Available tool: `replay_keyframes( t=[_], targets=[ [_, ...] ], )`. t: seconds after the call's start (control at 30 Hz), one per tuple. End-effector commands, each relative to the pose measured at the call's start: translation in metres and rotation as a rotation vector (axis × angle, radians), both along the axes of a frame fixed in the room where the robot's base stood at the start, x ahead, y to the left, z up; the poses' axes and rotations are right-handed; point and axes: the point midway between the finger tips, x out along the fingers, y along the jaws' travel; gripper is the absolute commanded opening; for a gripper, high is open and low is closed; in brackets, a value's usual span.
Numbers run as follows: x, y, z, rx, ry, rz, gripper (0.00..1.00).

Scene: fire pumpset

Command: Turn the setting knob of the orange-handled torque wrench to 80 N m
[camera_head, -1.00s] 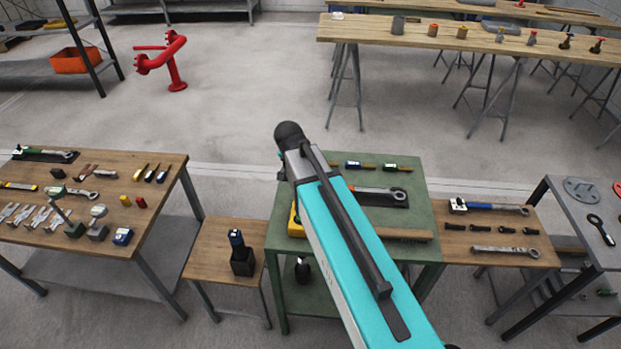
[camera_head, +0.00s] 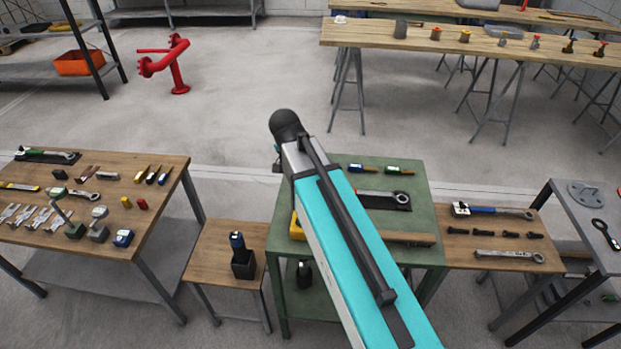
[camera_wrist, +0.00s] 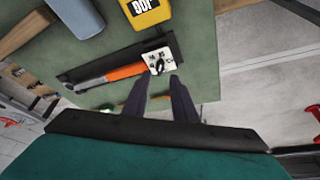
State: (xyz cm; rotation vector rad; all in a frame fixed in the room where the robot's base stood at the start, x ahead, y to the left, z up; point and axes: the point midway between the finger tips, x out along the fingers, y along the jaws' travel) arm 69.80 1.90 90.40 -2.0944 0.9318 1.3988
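The orange-handled torque wrench (camera_wrist: 122,73) lies on a black mat (camera_wrist: 74,71) on the green table in the wrist view. Its grey head is at left; its handle end is by a white card with dark marks (camera_wrist: 159,60). The knob is too small to make out. My gripper (camera_wrist: 159,79) has its two dark fingers apart, with nothing seen between them, pointing at the handle end and card. In the head view my arm hides most of the mat; a grey wrench head (camera_head: 399,196) shows at its right.
On the green table (camera_head: 425,222) are a yellow device (camera_wrist: 148,12) and a hammer (camera_wrist: 77,17) near the wrench. A small wooden table (camera_head: 207,262) holds a dark container at left; another (camera_head: 540,254) holds a blue-handled wrench (camera_head: 490,210).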

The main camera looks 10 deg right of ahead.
Motion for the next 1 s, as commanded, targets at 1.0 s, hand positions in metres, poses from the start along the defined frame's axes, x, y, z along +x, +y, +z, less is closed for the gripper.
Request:
replay_keyframes(
  t=[1.0],
  targets=[
    [-0.022,0.024,0.078,0.0,0.0,0.0,0.25]
  ],
)
